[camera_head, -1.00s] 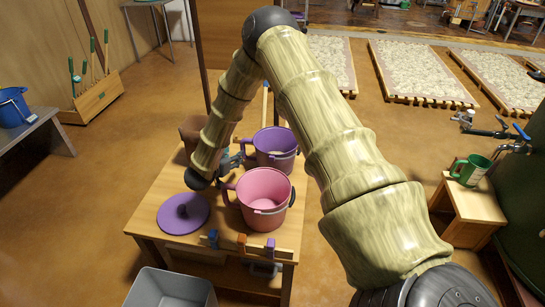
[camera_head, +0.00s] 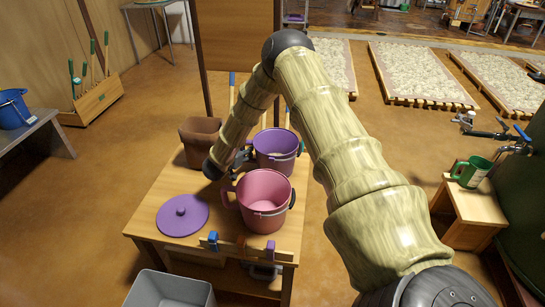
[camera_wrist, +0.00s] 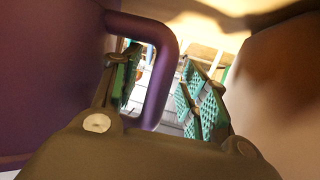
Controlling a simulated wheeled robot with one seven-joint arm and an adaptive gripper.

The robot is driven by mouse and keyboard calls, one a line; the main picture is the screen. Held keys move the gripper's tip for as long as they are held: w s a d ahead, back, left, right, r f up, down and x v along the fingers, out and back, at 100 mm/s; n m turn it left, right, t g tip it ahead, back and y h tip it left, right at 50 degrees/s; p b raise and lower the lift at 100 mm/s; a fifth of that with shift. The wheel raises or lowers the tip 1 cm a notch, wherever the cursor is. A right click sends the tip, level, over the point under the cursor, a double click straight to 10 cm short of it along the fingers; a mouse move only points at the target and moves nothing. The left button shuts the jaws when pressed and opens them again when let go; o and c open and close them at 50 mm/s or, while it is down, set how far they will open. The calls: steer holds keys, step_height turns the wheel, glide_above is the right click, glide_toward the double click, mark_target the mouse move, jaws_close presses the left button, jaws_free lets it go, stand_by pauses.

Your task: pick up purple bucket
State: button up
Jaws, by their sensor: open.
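The purple bucket (camera_head: 275,152) stands upright on the wooden table behind the pink bucket (camera_head: 264,203). In the wrist view the purple bucket (camera_wrist: 50,80) fills the left side, with its loop handle (camera_wrist: 166,75) toward the middle. My gripper (camera_wrist: 160,95) is open, with teal pads on its fingers. The left finger shows through the handle loop, between bucket wall and handle bar; the right finger is on the outer side. Whether either pad touches the handle cannot be told. In the head view my gripper (camera_head: 242,158) is small and partly hidden by my arm and the pink bucket.
A brown pot (camera_head: 199,140) stands left of my gripper. A purple lid (camera_head: 183,215) lies at the table's (camera_head: 150,215) front left. Coloured pegs line the front edge. A grey bin (camera_head: 168,290) sits below. A green watering can (camera_head: 471,172) stands on a stool at right.

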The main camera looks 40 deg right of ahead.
jaws_close()
steer(key=shift+r, duration=0.1)
stand_by(0.4)
step_height(320, 180, up, 18)
steer(key=p, duration=0.1)
steer(key=shift+p, duration=0.3)
stand_by(0.5)
